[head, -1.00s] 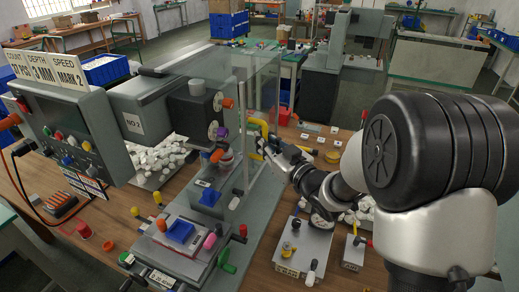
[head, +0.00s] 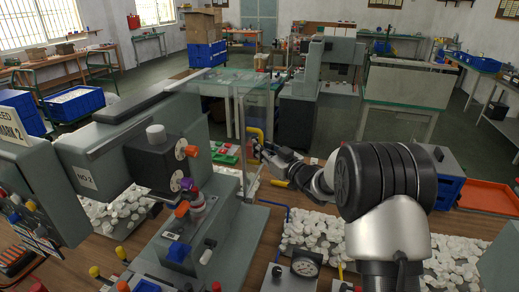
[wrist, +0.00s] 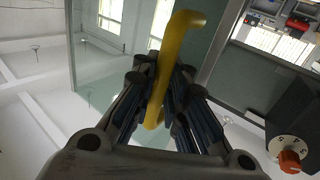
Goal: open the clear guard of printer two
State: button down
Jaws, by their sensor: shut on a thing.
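Printer two (head: 150,160) is the grey machine at left in the head view, with a "NO.2" label on its side. Its clear guard (head: 257,106) is an upright see-through pane at the printer's right side, seen at a narrow angle. A yellow handle (head: 255,135) is on the pane. My gripper (head: 261,151) is at this handle. In the wrist view my gripper (wrist: 158,88) is shut on the yellow handle (wrist: 178,50), which runs between the fingers. The clear pane (wrist: 100,65) shows beyond it. How far the guard stands open I cannot tell exactly.
An orange tray (head: 487,195) is farther right. Another grey machine (head: 318,90) stands behind. A printer knob (wrist: 290,162) is at the wrist view's right.

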jog(key=shift+d, duration=0.1)
jog(key=c, duration=1.9)
grip_release()
jog(key=shift+s+d, duration=0.1)
jog(key=o, duration=0.3)
jog(key=v, duration=1.2)
jog(key=shift+r, duration=0.1)
